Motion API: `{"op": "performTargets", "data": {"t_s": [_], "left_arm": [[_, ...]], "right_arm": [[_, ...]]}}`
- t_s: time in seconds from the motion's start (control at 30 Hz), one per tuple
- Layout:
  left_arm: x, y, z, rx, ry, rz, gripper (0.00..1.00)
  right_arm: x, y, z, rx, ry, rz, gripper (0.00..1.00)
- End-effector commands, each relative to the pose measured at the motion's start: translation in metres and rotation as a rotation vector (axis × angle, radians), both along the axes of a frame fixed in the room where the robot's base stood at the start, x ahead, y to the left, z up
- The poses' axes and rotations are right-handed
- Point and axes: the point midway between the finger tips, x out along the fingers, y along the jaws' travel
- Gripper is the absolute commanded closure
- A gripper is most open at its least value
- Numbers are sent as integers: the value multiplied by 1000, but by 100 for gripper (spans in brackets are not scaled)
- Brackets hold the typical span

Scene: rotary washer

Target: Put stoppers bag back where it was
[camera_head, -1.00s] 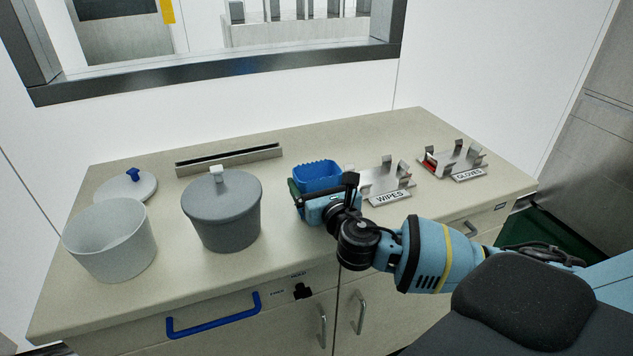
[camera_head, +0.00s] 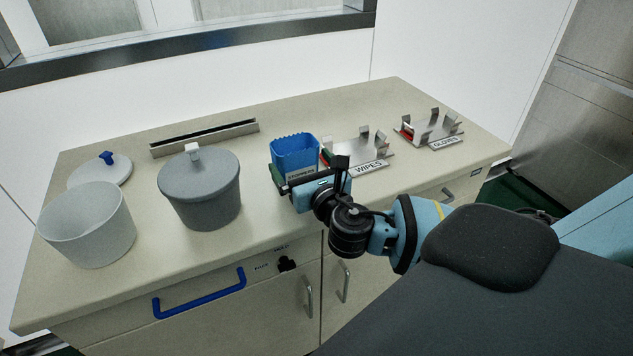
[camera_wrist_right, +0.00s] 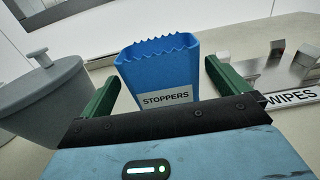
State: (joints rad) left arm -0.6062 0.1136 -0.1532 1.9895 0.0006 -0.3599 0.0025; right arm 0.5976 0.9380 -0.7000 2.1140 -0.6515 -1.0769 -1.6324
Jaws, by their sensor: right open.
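The blue stoppers bag (camera_head: 295,152) stands upright on the counter, between the grey lidded pot and the WIPES holder. Its jagged top edge and STOPPERS label show in the right wrist view (camera_wrist_right: 160,72). My right gripper (camera_head: 290,180) is at the near side of the bag. In the wrist view its green fingers (camera_wrist_right: 160,85) are spread wide, one on each side of the bag with a visible gap on the right; the bag is not gripped. My left gripper is not in view.
The grey lidded pot (camera_head: 202,192) and an open white tub (camera_head: 88,225) stand to the left. A white lid with blue knob (camera_head: 100,171) lies behind the tub. WIPES (camera_head: 356,152) and GLOVES (camera_head: 430,130) holders stand right. A metal rail (camera_head: 204,138) lies behind.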

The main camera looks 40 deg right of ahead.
Motion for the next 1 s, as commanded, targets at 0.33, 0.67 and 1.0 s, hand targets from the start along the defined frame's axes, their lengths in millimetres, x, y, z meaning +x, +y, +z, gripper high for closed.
{"op": "performTargets", "data": {"t_s": [0.33, 0.67, 1.0], "left_arm": [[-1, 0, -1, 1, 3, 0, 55], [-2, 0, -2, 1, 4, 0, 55], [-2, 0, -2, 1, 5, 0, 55]], "right_arm": [[-60, 15, -1, 1, 3, 3, 0], [-75, 18, 0, 0, 0, 1, 0], [-74, 18, 0, 0, 0, 1, 0]]}}
